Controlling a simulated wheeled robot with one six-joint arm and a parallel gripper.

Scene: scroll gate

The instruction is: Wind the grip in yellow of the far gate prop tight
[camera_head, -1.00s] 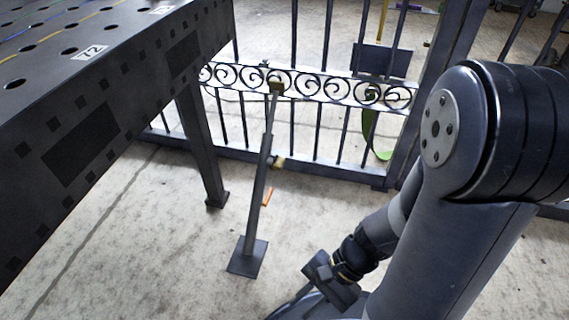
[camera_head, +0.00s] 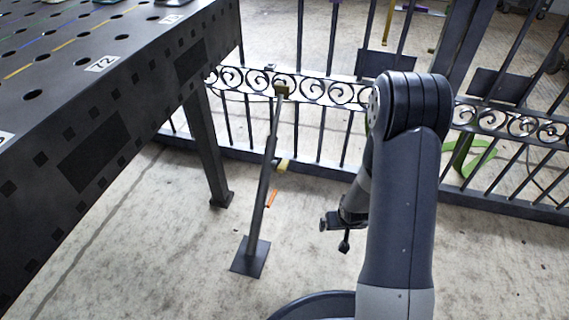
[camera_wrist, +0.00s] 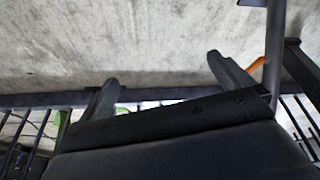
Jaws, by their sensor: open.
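A dark gate prop (camera_head: 262,205) leans from a square base plate on the floor up to the scrolled rail of the gate. Its yellow grip (camera_head: 284,165) sticks out to the right about midway up the post. A small orange piece (camera_head: 271,199) shows lower on the post. My gripper (camera_head: 336,232) is to the right of the post, lower in the picture than the yellow grip and apart from it. In the wrist view my gripper (camera_wrist: 168,88) has its two fingers spread with nothing between them. The post (camera_wrist: 273,55) and the orange piece (camera_wrist: 258,64) show beyond the right finger.
A dark perforated table (camera_head: 100,100) fills the upper left, with a leg (camera_head: 206,150) left of the prop. The barred gate (camera_head: 320,92) runs behind. A green loop (camera_head: 468,158) lies at the right. The concrete floor between prop and arm is clear.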

